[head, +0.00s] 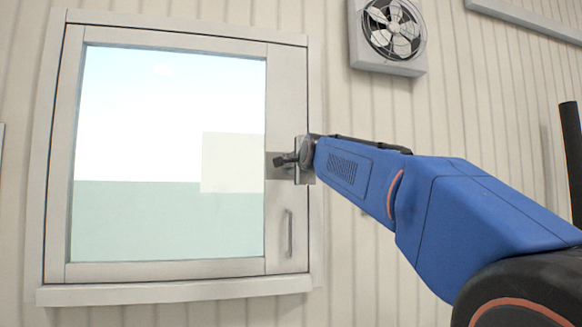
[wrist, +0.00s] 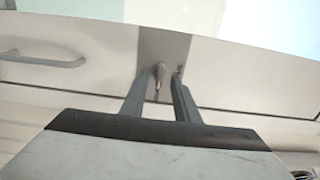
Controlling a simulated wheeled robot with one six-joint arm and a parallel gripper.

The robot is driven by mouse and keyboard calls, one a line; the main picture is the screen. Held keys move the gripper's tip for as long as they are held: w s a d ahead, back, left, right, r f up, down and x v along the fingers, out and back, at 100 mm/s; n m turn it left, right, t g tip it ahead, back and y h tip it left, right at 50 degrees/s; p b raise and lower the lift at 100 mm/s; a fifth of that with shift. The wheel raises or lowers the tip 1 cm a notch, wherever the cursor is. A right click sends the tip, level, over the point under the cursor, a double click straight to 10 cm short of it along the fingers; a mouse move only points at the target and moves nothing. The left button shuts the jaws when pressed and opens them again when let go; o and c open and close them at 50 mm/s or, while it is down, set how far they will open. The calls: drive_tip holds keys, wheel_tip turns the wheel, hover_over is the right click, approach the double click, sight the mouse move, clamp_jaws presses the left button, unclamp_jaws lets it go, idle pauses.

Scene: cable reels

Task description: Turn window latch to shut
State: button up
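The window latch has a grey plate on the right stile of the white window; in the wrist view the latch lever (wrist: 160,72) is a small metal piece in front of that plate (wrist: 164,45). My gripper (wrist: 163,78) is at the latch, its two dark fingers apart with the lever between them. I cannot tell whether a finger touches the lever. In the head view the window frame (head: 286,100) looks closed, the latch plate (head: 275,173) shows at its right side, and my gripper (head: 290,160) covers much of the latch, so the lever's angle is unclear.
A bar handle (head: 290,233) is below the latch on the same stile; it shows at left in the wrist view (wrist: 42,60). The sill (head: 175,290) juts out below. A wall fan (head: 391,30) hangs above right. The ribbed wall right of the window is otherwise mostly clear.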

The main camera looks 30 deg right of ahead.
sight(289, 166)
drive_tip(key=shift+x, duration=1.4)
clamp_jaws()
